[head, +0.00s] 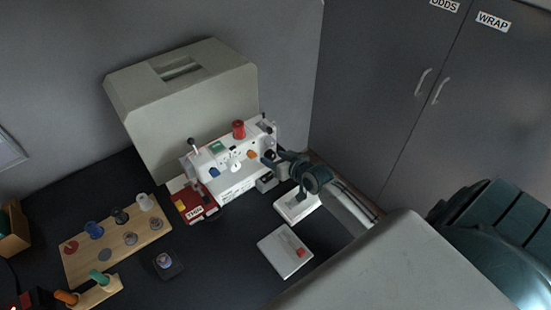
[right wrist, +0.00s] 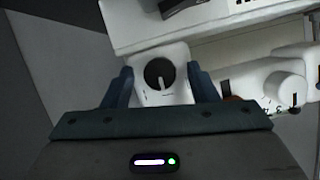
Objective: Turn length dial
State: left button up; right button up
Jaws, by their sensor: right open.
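A white sewing machine (head: 238,181) stands on the dark desk in the head view, with several knobs on it. In the right wrist view, a round black dial (right wrist: 152,71) with a white pointer sits on a white housing (right wrist: 176,94). The pointer stands close to upright in that picture. My right gripper (right wrist: 162,80) is open, with one finger on each side of the dial. Whether the fingers touch it I cannot tell. In the head view my right gripper (head: 276,161) is at the machine's right end and partly hides it. My left gripper is not in view.
A large beige cover (head: 190,100) stands behind the machine. A wooden board (head: 112,258) with spools lies to the left. A red box (head: 190,205), a white pedal-like block (head: 297,207) and a white box (head: 285,250) are near the front. Grey cupboards (head: 395,80) close off the right.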

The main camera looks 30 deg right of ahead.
jog(key=shift+c, duration=0.4)
jog(key=c, duration=0.9)
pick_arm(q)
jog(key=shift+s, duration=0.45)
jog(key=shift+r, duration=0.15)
pick_arm(e)
jog(key=shift+a+r+n+h+p, duration=0.15)
jog(key=shift+n+h+p, duration=0.45)
jog(key=shift+n+p, duration=0.4)
jog(key=shift+n+h+p, duration=0.6)
jog(key=shift+n+p, duration=0.1)
jog(key=shift+p, duration=0.05)
jog(key=shift+f+n+t+h, duration=0.25)
jog(key=shift+n+t+h, duration=0.05)
jog(key=shift+n, duration=0.2)
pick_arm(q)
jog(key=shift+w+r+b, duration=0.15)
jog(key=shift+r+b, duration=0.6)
pick_arm(e)
jog(key=shift+a+n+h, duration=0.1)
jog(key=shift+n+h, duration=0.3)
jog(key=shift+n, duration=0.4)
